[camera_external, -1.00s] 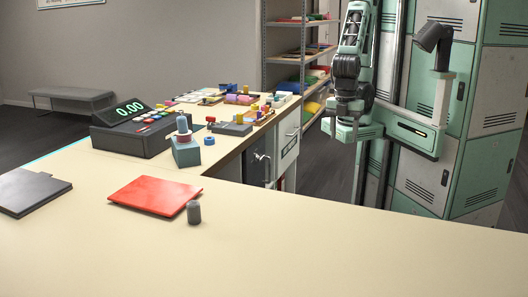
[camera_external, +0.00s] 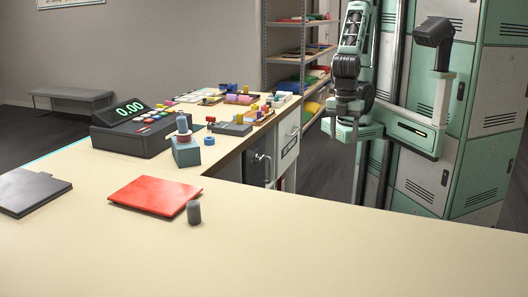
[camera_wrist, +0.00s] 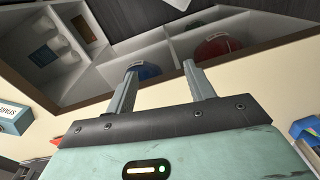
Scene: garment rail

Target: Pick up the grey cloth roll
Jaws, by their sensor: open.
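A small dark grey cylinder (camera_external: 194,212), which looks like the grey cloth roll, stands upright on the pale counter (camera_external: 330,245) in the external view. It is beside the right corner of a red flat pad (camera_external: 155,195). My gripper (camera_external: 345,130) hangs beyond the counter's far edge, well to the right of the roll and apart from it. In the wrist view my gripper (camera_wrist: 162,75) shows two fingers spread apart with nothing between them. I cannot make out the roll in the wrist view.
A dark grey pad (camera_external: 32,191) lies at the counter's left. A cash register (camera_external: 135,127), a grey block with stacked pieces (camera_external: 186,148) and several small coloured items stand behind. The counter right of the roll is clear. The wrist view shows open compartments (camera_wrist: 90,85).

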